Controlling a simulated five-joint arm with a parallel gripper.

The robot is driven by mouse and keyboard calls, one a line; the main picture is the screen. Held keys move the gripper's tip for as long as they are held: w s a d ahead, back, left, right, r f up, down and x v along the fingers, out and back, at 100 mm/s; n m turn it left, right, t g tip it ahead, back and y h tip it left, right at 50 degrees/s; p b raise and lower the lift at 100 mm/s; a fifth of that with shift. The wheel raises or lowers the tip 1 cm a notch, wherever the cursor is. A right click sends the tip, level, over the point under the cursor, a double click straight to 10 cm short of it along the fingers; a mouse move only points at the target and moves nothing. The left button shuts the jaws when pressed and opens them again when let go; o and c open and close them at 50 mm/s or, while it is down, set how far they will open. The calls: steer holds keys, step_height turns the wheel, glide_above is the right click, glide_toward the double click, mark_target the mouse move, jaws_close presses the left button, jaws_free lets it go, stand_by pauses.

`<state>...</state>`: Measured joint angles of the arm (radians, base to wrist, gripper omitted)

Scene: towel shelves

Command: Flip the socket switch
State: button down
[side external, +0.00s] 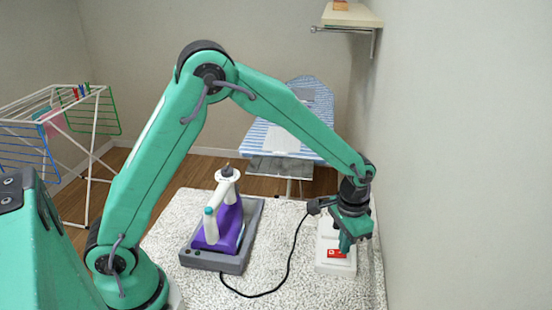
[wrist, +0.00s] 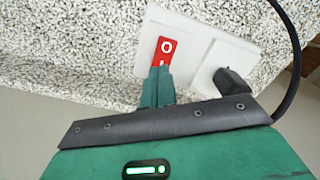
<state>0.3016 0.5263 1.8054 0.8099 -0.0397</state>
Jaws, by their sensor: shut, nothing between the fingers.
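The white socket plate (side external: 325,235) lies on the speckled worktop near the right wall, and it also shows in the wrist view (wrist: 195,29). Its red rocker switch (side external: 336,254) is at the near end; in the wrist view the red switch (wrist: 166,50) shows a white O and part of a second mark. My gripper (side external: 346,248) is shut and empty, with its tips right at the switch. In the wrist view the fingertips (wrist: 160,72) overlap the lower end of the switch and hide part of it. I cannot tell whether they touch it.
A black plug (wrist: 232,82) sits in the socket beside the switch, with a black cord (side external: 290,262) running to a purple and white iron (side external: 225,225) on a grey base (side external: 252,240). The wall (side external: 450,180) is close on the right. Speckled worktop (side external: 320,290) lies clear in front.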

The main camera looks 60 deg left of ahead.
steer(key=shift+f, duration=0.45)
stand_by(0.4)
steer(key=shift+r, duration=3.55)
steer(key=s+a+r+n+t, duration=0.1)
steer(key=s+a+r+t, duration=0.2)
steer(key=s+a+r, duration=0.7)
steer(key=s+a+r+n+t, duration=0.1)
steer(key=s+a, duration=0.1)
steer(key=s, duration=0.4)
steer(key=s+a+r+n+t, duration=0.1)
steer(key=s+r, duration=0.1)
steer(key=s, duration=0.3)
steer(key=shift+s+a+t, duration=0.3)
steer(key=shift+s+a, duration=0.05)
